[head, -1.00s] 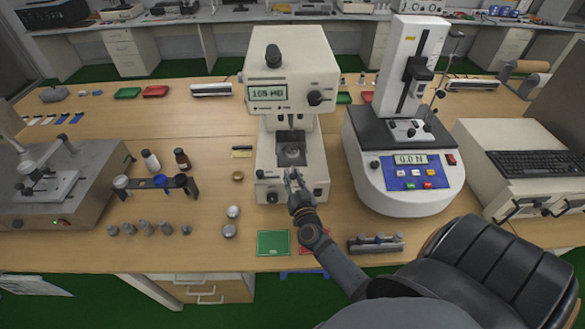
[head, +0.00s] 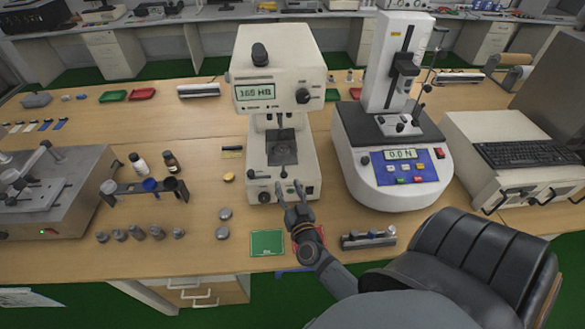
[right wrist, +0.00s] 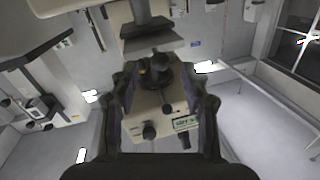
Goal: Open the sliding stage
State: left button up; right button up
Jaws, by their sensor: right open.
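The hardness tester (head: 278,65) is a cream machine with a lit display. Its sliding stage (head: 282,143) is a dark plate lying on the base under the tester's head, with a small round piece (head: 283,156) on it. My right gripper (head: 290,187) is open and empty, just in front of the tester's base, nearer to me than the stage and apart from it. In the right wrist view the open fingers (right wrist: 163,98) frame the tester, which appears upside down with its display (right wrist: 186,122) low. My left gripper is not in view.
A force tester (head: 400,150) stands close on the right. A green mat (head: 267,243) lies in front of the hardness tester. A rack (head: 145,188) with bottles and small metal cylinders stand to the left. A black chair (head: 480,255) is at the front right.

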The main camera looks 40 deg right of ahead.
jog(key=v, duration=0.6)
jog(key=shift+s, duration=0.2)
jog(key=shift+a, duration=0.1)
